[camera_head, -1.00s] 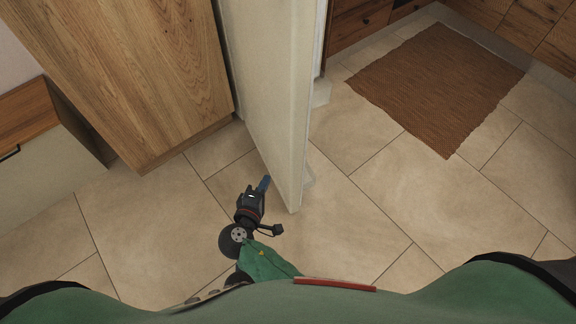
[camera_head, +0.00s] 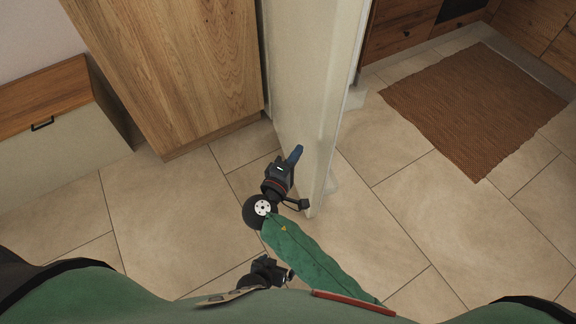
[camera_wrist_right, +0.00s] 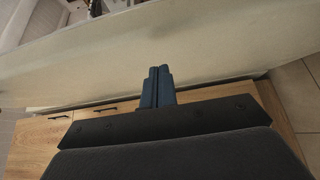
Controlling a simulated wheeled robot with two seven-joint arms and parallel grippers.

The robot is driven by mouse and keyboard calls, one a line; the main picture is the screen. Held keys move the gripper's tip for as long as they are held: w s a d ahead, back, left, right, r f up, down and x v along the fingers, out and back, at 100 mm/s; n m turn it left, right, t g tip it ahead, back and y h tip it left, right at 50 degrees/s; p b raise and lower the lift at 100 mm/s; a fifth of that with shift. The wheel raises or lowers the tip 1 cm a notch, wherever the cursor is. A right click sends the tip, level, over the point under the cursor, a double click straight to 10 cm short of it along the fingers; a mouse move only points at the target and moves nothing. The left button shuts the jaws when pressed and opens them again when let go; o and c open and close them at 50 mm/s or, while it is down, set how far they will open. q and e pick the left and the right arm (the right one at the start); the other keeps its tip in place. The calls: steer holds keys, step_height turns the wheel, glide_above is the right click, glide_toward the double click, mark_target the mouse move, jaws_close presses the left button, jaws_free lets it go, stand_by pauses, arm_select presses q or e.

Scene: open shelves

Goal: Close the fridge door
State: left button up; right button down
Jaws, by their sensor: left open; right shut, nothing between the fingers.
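The fridge door (camera_head: 305,75) is a tall pale panel standing open, seen edge-on from above in the head view. My right gripper (camera_head: 295,154) is shut and empty, close to the left face of the door near its free edge. In the right wrist view its closed blue fingers (camera_wrist_right: 158,85) point at the broad pale face of the door (camera_wrist_right: 205,55). I cannot tell whether they touch it. My left gripper (camera_head: 284,272) is open, low in the head view near my body, away from the door. The fridge's interior is hidden in the head view.
A tall wooden cabinet (camera_head: 170,70) stands left of the door, with a low wood-topped cabinet (camera_head: 50,115) farther left. A brown rug (camera_head: 475,105) lies right of the door before wooden drawers (camera_head: 400,25). The tiled floor (camera_head: 150,220) around is clear.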

mark_target(317, 140)
steer(key=shift+w+d, duration=0.35)
steer(key=shift+d, duration=0.3)
steer(key=shift+w+d, duration=0.3)
steer(key=shift+d, duration=0.4)
steer(key=shift+w+d, duration=0.35)
steer(key=shift+d, duration=0.3)
